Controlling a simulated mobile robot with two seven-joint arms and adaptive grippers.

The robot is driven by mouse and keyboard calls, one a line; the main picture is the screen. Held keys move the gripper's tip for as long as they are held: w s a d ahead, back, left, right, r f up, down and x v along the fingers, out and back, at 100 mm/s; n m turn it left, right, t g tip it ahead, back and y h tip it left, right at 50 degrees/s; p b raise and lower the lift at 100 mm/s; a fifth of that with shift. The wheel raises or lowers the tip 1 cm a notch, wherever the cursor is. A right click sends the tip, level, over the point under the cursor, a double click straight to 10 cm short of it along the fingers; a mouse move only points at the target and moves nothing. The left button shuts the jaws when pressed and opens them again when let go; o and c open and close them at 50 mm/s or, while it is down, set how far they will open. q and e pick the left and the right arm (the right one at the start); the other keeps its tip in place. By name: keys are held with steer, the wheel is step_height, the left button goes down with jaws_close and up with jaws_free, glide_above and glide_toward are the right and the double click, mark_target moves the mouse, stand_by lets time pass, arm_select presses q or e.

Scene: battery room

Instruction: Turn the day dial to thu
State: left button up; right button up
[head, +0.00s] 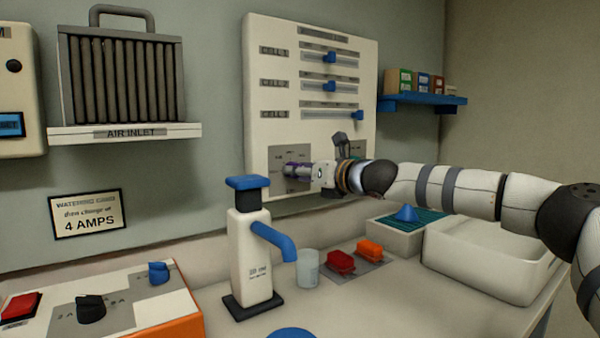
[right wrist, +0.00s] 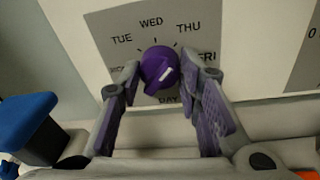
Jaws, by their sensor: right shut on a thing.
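The day dial (right wrist: 158,68) is a purple knob on a grey plate (right wrist: 125,22) with day names around it. THU is printed at its upper right, FRI at its right, WED above. A white mark on the knob slants up and to the right, toward the THU and FRI side; I cannot tell exactly which day it meets. My right gripper (right wrist: 160,82) is shut on the dial, a finger on each side. In the head view my right gripper (head: 298,170) reaches the panel's lower left plate, hiding most of the dial. My left gripper is out of view.
The white panel (head: 362,62) carries several blue-knobbed sliders above the dial. A white dispenser (head: 252,262) with a blue top stands in front, left of my right gripper. A clear cup (head: 308,268), red and orange clips (head: 341,262) and a white basin (head: 480,275) are below.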

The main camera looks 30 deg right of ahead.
steer(key=o, duration=1.1)
steer(key=shift+r, duration=0.1)
steer(key=shift+o, duration=0.2)
steer(key=f+v, duration=0.1)
steer(key=v, duration=1.1)
steer(key=shift+r, duration=0.45)
